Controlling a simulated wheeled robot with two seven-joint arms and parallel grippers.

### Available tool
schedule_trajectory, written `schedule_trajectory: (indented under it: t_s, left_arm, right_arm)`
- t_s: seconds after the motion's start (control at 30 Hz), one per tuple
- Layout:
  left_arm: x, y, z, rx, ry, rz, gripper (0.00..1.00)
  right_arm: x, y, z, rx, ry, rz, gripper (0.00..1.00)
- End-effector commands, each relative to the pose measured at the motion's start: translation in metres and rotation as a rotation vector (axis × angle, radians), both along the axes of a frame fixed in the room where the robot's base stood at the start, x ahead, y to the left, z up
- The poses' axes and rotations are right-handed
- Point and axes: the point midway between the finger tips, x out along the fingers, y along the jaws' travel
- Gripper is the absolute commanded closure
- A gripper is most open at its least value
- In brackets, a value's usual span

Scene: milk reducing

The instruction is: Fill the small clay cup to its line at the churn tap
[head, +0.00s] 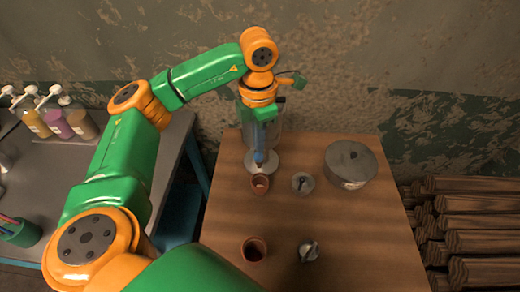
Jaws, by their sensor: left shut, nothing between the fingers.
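A small clay cup (260,185) stands upright on the wooden table, just in front of the churn's grey base. The churn (243,117) is at the table's back edge, mostly hidden behind my left arm and gripper. My left gripper (260,158) points down in front of the churn, just behind and above the small cup. It is shut and holds nothing. The tap is hidden behind the gripper, so I cannot tell whether the fingers touch it. The cup's line and its fill level are too small to make out. My right gripper is not in view.
A second, larger-looking clay cup (254,249) stands nearer on the table. Two small grey metal pieces (303,183) lie right of the cups, one nearer (309,251). A round grey tin (350,164) stands at right. Pump bottles (57,122) stand on the left bench; stacked logs (470,222) lie right.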

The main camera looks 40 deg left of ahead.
Motion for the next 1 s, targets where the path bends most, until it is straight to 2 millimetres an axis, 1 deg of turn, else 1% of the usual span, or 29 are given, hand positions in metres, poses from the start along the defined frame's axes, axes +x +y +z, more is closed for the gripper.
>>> schedule_trajectory:
  t_s: [0.37, 1.0]
  left_arm:
    - [0.0, 0.0, -0.001, 0.0, 0.0, 0.0, 1.0]
    - [0.0, 0.0, -0.02, 0.0, 0.0, 0.0, 1.0]
  right_arm:
    - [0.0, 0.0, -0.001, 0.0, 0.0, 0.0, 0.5]
    - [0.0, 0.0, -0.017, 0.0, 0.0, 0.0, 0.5]
